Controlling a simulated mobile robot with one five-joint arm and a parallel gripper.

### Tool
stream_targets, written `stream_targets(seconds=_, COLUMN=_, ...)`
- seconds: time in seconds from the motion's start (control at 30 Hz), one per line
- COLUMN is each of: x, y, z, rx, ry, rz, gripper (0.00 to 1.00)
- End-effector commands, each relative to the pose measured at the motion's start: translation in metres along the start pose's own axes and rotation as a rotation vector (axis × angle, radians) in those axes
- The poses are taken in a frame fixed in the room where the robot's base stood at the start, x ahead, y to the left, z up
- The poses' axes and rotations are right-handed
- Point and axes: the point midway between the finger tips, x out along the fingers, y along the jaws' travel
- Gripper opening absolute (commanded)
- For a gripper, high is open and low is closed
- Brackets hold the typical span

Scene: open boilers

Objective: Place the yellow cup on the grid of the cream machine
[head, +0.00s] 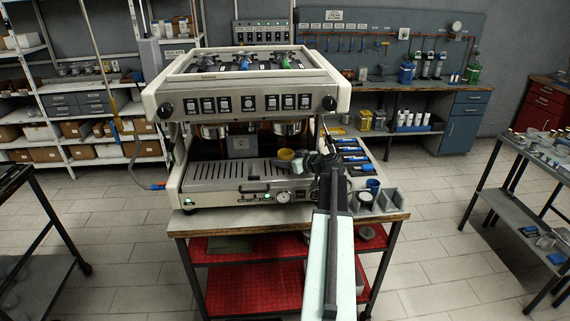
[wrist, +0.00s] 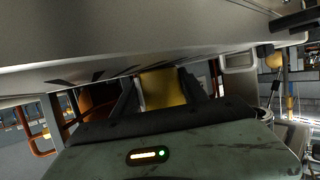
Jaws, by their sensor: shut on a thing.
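The yellow cup (head: 286,155) is at the right part of the cream machine's front, over the dark grid, under the right brew group. In the wrist view the yellow cup (wrist: 162,90) is between the two dark fingers of my gripper (wrist: 160,98). My gripper (head: 300,162) is shut on it. The cream machine (head: 240,105) stands on a cart. Its slotted grid (head: 215,171) is bare to the left of the cup. I cannot tell whether the cup's base touches the grid.
My arm reaches in from the front right. Blue-handled tools (head: 352,150) lie on the machine's right side, with a blue cup (head: 373,184) and grey holders (head: 391,199) close by. The machine's upper body overhangs the grid. A steam wand (head: 327,128) hangs right of the cup.

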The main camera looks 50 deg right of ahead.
Motion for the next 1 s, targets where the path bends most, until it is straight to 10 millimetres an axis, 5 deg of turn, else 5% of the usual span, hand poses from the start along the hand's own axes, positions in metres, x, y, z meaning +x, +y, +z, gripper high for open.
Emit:
stream_targets(seconds=0.07, x=0.001, y=0.000, z=0.004, rx=0.000, ry=0.000, rz=0.000, gripper=0.10)
stream_targets(seconds=0.1, x=0.001, y=0.000, z=0.003, rx=0.000, ry=0.000, rz=0.000, gripper=0.59)
stream_targets(seconds=0.17, x=0.001, y=0.000, z=0.002, rx=0.000, ry=0.000, rz=0.000, gripper=0.72)
stream_targets(seconds=0.53, x=-0.003, y=0.001, z=-0.004, rx=0.001, ry=0.000, rz=0.001, gripper=0.72)
stream_targets(seconds=1.0, x=-0.107, y=0.000, z=-0.003, rx=0.001, ry=0.000, rz=0.004, gripper=0.72)
